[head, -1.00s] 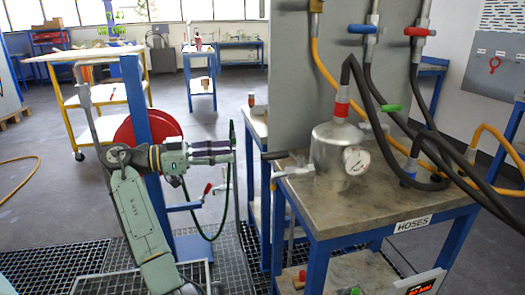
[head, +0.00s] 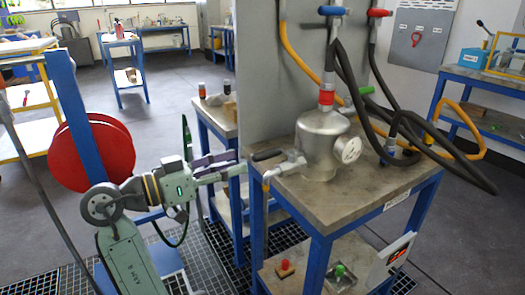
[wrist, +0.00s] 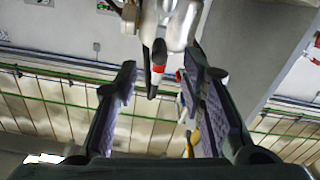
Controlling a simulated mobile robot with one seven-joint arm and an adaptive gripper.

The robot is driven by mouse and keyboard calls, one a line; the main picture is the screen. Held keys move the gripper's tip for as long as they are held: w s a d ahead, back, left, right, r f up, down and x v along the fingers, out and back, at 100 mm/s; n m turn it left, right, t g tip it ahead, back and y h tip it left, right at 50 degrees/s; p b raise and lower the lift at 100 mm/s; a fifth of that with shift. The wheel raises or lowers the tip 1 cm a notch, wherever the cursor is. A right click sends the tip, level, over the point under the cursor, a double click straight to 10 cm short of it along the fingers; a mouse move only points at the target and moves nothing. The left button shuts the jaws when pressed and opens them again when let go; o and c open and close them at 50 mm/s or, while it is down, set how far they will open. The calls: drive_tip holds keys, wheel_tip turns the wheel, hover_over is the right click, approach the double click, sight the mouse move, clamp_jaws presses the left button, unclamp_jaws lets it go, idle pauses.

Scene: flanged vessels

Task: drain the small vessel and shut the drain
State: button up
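The small vessel (head: 320,143) is a silver metal pot on the near table, with a red-banded neck on top and a round gauge (head: 348,149) on its right side. On its left side a drain valve (head: 291,164) sticks out over the table edge. It has a black lever handle (head: 267,155) pointing left and a downturned spout (head: 266,183). My gripper (head: 238,163) is open and empty, just left of the handle and apart from it. In the wrist view the open fingers (wrist: 163,85) frame a dark and red-tipped part of the fittings; contact cannot be told.
The lower shelf holds a red-knobbed block (head: 285,268) and a green-knobbed one (head: 340,271). A second blue-legged table (head: 215,115) stands behind my gripper. A red reel (head: 92,152) is at left.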

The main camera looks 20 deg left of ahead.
sight(273, 153)
drive_tip(key=p+x, duration=0.2)
drive_tip(key=x, duration=0.8)
drive_tip(key=shift+w+d, duration=0.2)
drive_tip(key=shift+d, duration=0.05)
drive_tip(key=shift+c, duration=0.6)
clamp_jaws()
